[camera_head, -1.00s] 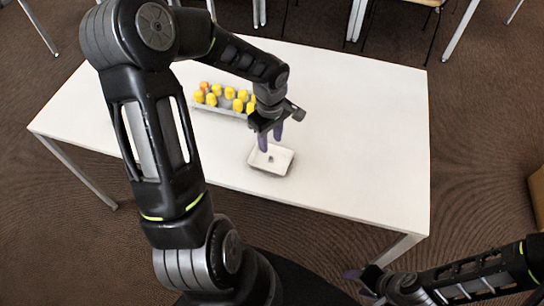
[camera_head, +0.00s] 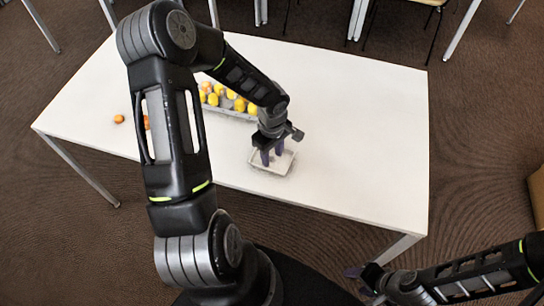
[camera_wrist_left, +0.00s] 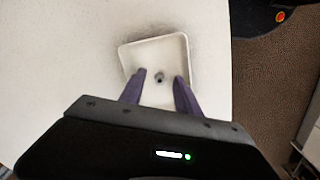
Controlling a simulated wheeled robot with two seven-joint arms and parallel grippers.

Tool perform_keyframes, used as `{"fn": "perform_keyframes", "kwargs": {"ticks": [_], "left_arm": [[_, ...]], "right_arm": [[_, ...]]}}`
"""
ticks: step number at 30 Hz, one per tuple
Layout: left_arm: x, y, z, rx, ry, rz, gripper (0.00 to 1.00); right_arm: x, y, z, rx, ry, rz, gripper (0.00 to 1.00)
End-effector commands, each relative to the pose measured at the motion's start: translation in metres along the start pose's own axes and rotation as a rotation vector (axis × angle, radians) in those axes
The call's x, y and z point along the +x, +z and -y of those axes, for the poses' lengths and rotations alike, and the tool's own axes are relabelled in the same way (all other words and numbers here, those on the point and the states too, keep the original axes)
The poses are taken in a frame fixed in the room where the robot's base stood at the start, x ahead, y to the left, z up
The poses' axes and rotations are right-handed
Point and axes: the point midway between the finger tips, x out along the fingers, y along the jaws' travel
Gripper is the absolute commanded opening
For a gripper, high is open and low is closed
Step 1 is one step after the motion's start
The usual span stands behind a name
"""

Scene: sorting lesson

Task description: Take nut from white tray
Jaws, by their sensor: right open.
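The white tray (camera_head: 285,164) sits near the front edge of the table, and it also shows in the left wrist view (camera_wrist_left: 150,50). A small dark nut (camera_wrist_left: 159,77) lies inside it in the left wrist view; in the head view my gripper hides it. My left gripper (camera_wrist_left: 160,74) is open over the tray, with its purple fingertips on either side of the nut in the picture. I cannot tell its exact height above the tray floor. In the head view my left gripper (camera_head: 272,157) points down into the tray. My right gripper (camera_head: 362,280) is open and empty at the lower right, off the table.
A grey carton with several yellow and orange things (camera_head: 228,96) stands behind the tray, partly hidden by my left arm. A small orange thing (camera_head: 119,119) lies at the table's left. The right part of the white table (camera_head: 370,130) is clear.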

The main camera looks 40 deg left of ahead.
Motion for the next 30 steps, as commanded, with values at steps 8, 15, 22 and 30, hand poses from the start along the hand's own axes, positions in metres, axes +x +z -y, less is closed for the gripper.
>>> {"fn": "perform_keyframes", "kwargs": {"ticks": [8,15,22,30], "left_arm": [[0.0011,-0.0003,-0.0002,-0.001,0.001,-0.001,0.39],[0.0009,-0.0004,-0.0001,-0.001,0.0,-0.001,0.39],[0.0008,-0.0004,-0.0001,-0.001,0.0,-0.001,0.27],[0.0008,-0.0004,-0.0001,-0.001,0.0,-0.001,0.05]], "right_arm": [[0.0002,0.0001,-0.0002,0.0,0.0,0.0,0.53],[0.0001,0.0,-0.0001,0.0,0.0,0.0,0.53],[0.0001,0.0,0.0,0.0,0.0,0.0,0.53],[0.0001,-0.0001,0.0,0.0,0.0,0.0,0.53]]}}
